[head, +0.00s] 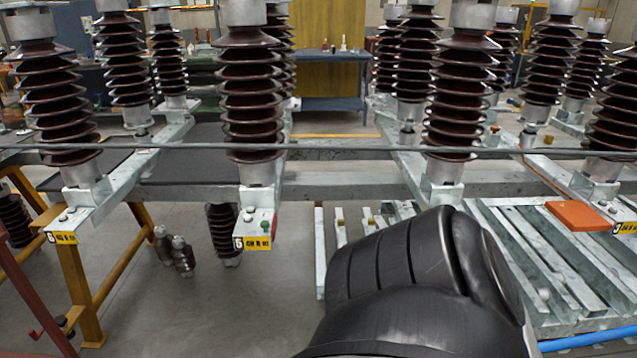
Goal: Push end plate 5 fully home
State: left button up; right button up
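Three beam ends facing me carry yellow labels. The left end plate (62,237) and the right end plate (625,228) have similar labels that I cannot read surely. I cannot tell whether any plate stands proud of its beam. Neither gripper is in view; a black ribbed part of my own arm fills the lower middle and right.
Tall insulators (250,95) stand in rows on pale metal beams. A grey bar (330,147) crosses in front of them. A yellow trestle (80,285) stands at left. An orange block (580,216) lies on slatted metal at right. Bare floor (220,310) shows below the middle plate.

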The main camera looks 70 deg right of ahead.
aim_at(255, 236)
jog(key=z, duration=1.55)
jog(key=k, duration=0.3)
jog(key=z, duration=0.35)
jog(key=i, duration=0.45)
jog(key=u, duration=0.05)
jog(key=k, duration=0.55)
jog(key=u, duration=0.65)
jog(key=i, duration=1.15)
jog(key=z, duration=0.6)
